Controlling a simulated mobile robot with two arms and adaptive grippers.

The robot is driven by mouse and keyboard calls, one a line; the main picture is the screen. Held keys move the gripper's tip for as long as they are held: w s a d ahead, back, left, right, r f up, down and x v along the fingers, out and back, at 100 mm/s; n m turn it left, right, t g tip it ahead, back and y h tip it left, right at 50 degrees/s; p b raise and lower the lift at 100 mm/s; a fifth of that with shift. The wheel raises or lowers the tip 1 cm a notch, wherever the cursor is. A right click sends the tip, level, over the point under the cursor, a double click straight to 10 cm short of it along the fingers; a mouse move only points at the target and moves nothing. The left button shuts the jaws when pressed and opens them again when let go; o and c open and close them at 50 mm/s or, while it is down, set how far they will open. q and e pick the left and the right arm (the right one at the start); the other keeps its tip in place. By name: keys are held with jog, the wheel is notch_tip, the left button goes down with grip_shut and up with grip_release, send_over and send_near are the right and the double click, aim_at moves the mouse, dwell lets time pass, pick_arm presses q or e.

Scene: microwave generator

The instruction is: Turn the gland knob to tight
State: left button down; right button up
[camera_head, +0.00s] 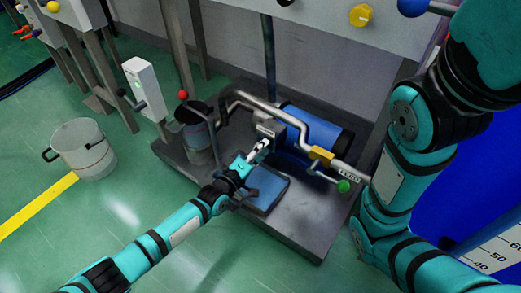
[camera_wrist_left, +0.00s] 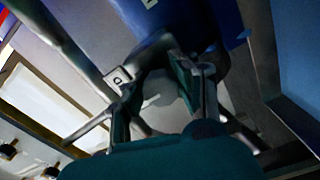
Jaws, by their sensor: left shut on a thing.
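My left gripper (camera_head: 260,150) reaches in from the lower left to the pump unit in the middle of the head view. In the left wrist view its two fingers (camera_wrist_left: 163,92) stand apart with a grey rounded part, seemingly the gland knob (camera_wrist_left: 165,86), between them. The gripper is shut on this knob. In the head view the gripper hides most of the knob. A small light plate with a dark mark (camera_wrist_left: 118,79) is beside the fingers in the wrist view. My right arm is at the right, and its gripper is out of view.
The pump unit has a blue cylinder (camera_head: 318,130), a bent grey pipe (camera_head: 258,103), a yellow fitting (camera_head: 321,155) and a green knob (camera_head: 343,186) on a dark base (camera_head: 300,225). A bucket (camera_head: 83,148) stands on the open green floor at the left. A grey wall rises behind.

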pick_arm(q)
jog(key=n+b, duration=0.2)
jog(key=n, duration=0.3)
jog(key=shift+f+n, duration=0.1)
jog(key=shift+n, duration=0.2)
jog(key=n+b, duration=0.2)
jog(key=n, duration=0.2)
jog(key=shift+n+b, duration=0.3)
jog(key=shift+b, duration=0.05)
jog(key=n+b, duration=0.1)
jog(key=n, duration=0.2)
jog(key=shift+n+b, duration=0.3)
jog(key=shift+n, duration=1)
jog(key=shift+a+r, duration=0.1)
jog(key=shift+r, duration=0.1)
jog(key=c, duration=0.9)
grip_release()
jog(key=shift+c, duration=0.2)
